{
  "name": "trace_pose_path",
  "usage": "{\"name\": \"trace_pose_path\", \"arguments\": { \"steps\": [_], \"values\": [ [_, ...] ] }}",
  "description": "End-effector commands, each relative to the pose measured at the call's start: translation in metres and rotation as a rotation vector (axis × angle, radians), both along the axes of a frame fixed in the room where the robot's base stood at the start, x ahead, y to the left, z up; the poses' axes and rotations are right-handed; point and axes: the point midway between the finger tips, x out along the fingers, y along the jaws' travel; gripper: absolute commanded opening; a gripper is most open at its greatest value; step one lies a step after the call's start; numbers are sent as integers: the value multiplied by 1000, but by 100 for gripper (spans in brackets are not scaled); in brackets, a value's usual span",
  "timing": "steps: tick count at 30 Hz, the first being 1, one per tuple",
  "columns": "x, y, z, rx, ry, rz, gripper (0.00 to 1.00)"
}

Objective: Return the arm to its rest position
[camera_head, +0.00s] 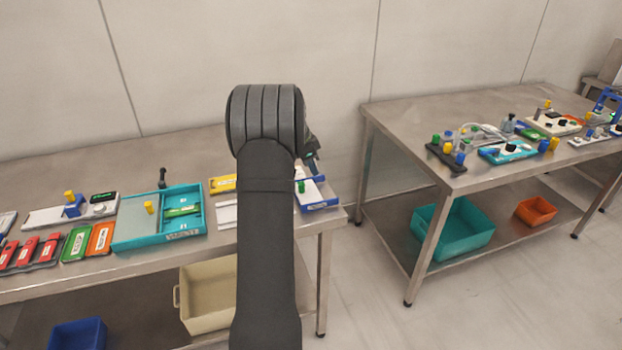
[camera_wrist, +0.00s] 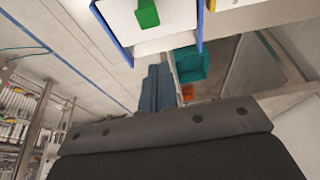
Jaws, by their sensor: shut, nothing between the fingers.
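My gripper (camera_wrist: 159,72) shows in the wrist view as two dark blue-grey fingers side by side, closed together with nothing between them. In the head view my dark arm rises through the middle of the picture and bends over the right end of the left table. There my gripper (camera_head: 312,162) is mostly hidden behind the arm, with only a small part showing at its right. A white and blue tray (camera_head: 319,196) with a green block (camera_head: 301,187) lies near it at the table's right end. The tray also shows at the top of the wrist view (camera_wrist: 175,18).
The left steel table (camera_head: 140,180) holds a teal box (camera_head: 128,233), red, green and orange cases, and a grey device. A beige bin (camera_head: 207,312) stands below. The right table (camera_head: 400,110) carries several small devices, with bins underneath. Clear floor lies between the tables.

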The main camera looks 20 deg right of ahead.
Motion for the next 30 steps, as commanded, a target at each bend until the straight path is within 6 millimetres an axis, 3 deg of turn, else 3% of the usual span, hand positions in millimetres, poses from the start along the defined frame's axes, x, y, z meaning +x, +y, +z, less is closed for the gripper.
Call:
{"name": "trace_pose_path", "arguments": {
  "steps": [6,12,23,30],
  "values": [
    [0,12,37,-1,0,0,0],
    [-1,16,49,0,2,-2,0],
    [-1,16,49,0,2,-2,0],
    [-1,8,25,0,4,-3,0]
  ]
}}
